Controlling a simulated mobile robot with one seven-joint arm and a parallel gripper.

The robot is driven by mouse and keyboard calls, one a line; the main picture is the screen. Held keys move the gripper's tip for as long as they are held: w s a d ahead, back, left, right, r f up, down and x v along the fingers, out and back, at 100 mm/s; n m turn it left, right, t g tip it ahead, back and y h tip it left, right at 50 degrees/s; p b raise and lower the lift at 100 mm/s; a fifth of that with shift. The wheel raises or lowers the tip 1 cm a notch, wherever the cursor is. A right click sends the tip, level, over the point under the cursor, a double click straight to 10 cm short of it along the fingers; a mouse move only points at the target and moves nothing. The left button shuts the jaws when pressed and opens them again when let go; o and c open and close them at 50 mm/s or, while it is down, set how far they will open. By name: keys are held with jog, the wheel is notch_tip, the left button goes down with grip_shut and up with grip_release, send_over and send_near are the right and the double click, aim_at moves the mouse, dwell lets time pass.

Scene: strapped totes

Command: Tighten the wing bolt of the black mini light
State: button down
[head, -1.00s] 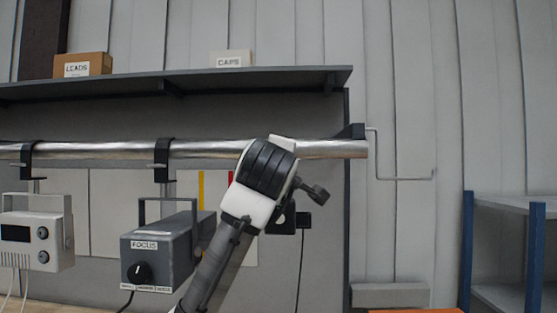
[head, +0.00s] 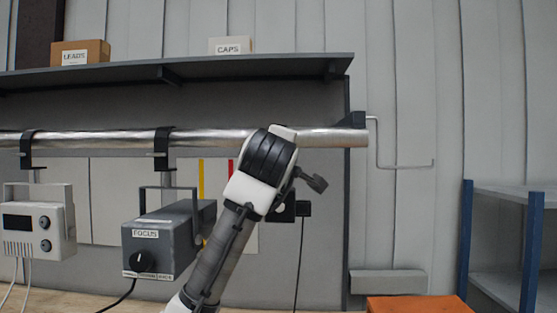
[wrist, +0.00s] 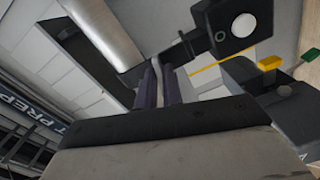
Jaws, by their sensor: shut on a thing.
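The black mini light (wrist: 232,24), a small black box with a white round face, hangs near the steel pipe (wrist: 105,30) in the wrist view. In the head view its dark body (head: 304,209) shows partly, right of my arm, with a cable hanging down. My gripper (wrist: 160,72) has its two dark fingers close together below the pipe, left of the light, shut on the wing bolt. The bolt is mostly hidden between the fingers, and its angle cannot be told. In the head view my arm hides the fingers and the clamp.
A grey FOCUS light (head: 168,240) and a white box with knobs (head: 38,228) hang left on the same pipe. A shelf (head: 200,72) above holds the LEADS (head: 80,52) and CAPS (head: 230,46) boxes. An orange surface (head: 415,305) and a blue-post rack (head: 505,240) are right.

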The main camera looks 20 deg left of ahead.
jog(key=shift+w+d+f+m, duration=0.1)
jog(key=shift+f+m, duration=0.05)
jog(key=shift+m, duration=15.45)
